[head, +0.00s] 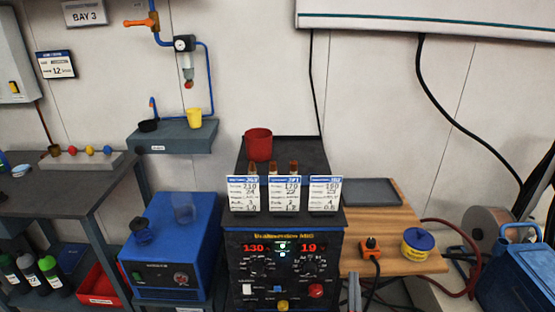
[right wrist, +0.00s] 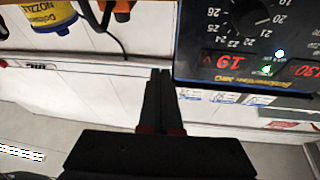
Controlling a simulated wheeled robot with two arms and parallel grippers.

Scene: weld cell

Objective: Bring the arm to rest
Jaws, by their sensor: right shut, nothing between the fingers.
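My right gripper (right wrist: 160,80) is shut and empty in the right wrist view, its two dark fingers together. Its fingertips are near the lower side edge of the welder (right wrist: 245,45), with a visible gap of pale wall around them. In the head view only a small grey part of my right gripper (head: 354,290) shows at the bottom edge, just right of the welder front (head: 283,268). My left gripper is in neither view.
Three cards (head: 284,194) and a red cup (head: 258,145) stand on the welder. A wooden side table (head: 395,262) holds an orange-handled item (head: 371,248) and a yellow-blue tin (head: 417,243). A blue box (head: 175,240) stands left. A red hose curves at right.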

